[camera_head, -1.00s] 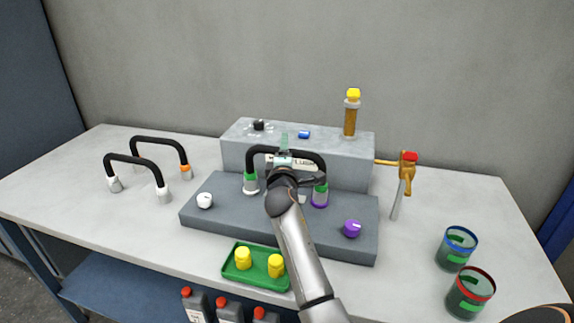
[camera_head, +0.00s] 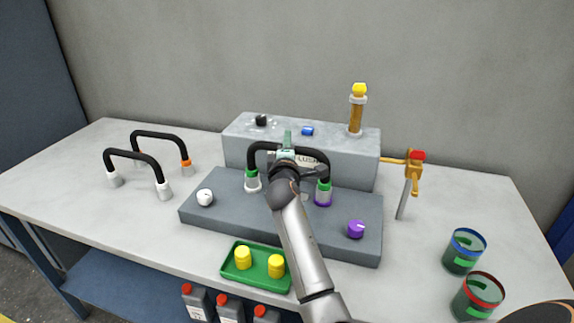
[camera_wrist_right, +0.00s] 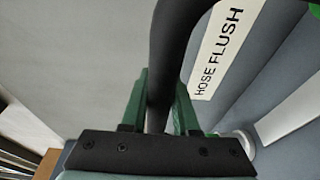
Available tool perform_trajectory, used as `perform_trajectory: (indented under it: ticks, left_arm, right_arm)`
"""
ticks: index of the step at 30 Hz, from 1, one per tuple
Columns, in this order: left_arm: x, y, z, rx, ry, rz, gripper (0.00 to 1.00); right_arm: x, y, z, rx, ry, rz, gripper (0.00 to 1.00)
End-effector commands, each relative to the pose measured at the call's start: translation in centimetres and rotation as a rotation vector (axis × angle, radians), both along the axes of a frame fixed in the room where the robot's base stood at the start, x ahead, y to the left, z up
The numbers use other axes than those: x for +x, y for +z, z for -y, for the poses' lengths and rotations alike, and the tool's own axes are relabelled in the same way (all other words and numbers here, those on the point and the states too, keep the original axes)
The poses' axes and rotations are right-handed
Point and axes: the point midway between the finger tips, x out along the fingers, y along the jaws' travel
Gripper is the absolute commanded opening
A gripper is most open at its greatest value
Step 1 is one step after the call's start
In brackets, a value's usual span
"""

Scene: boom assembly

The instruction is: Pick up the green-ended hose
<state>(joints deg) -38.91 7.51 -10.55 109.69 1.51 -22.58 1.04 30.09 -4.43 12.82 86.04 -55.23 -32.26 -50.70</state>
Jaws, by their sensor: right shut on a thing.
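The green-ended hose (camera_head: 262,147) is a black arch with a green band at each end. Its left green end (camera_head: 251,177) is above a white fitting, and its right green end (camera_head: 323,186) is above a grey and purple fitting. I cannot tell whether the ends touch the fittings. My right gripper (camera_head: 286,152) is shut on the middle of the arch, partly hiding it. In the right wrist view the black hose (camera_wrist_right: 172,45) passes between the green fingers (camera_wrist_right: 160,85). My left gripper is not in view.
A grey stepped block (camera_head: 240,150) carries a white knob (camera_head: 205,197), a purple knob (camera_head: 356,229) and a yellow-topped post (camera_head: 357,110). Two other black hoses (camera_head: 135,154) stand at left. A green tray (camera_head: 255,284) is in front; two cups (camera_head: 464,250) stand at right.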

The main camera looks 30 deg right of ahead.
Motion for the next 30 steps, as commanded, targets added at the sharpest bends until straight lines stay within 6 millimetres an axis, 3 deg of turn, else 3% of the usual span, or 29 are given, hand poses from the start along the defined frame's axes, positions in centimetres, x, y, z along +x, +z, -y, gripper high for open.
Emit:
perform_trajectory:
  ticks: [5,30]
  left_arm:
    - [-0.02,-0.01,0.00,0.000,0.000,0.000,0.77]
    - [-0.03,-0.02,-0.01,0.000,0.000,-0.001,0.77]
  right_arm:
    - [0.00,-0.01,0.02,0.000,0.000,0.000,0.00]
    - [-0.01,-0.02,0.05,-0.001,-0.001,-0.001,0.00]
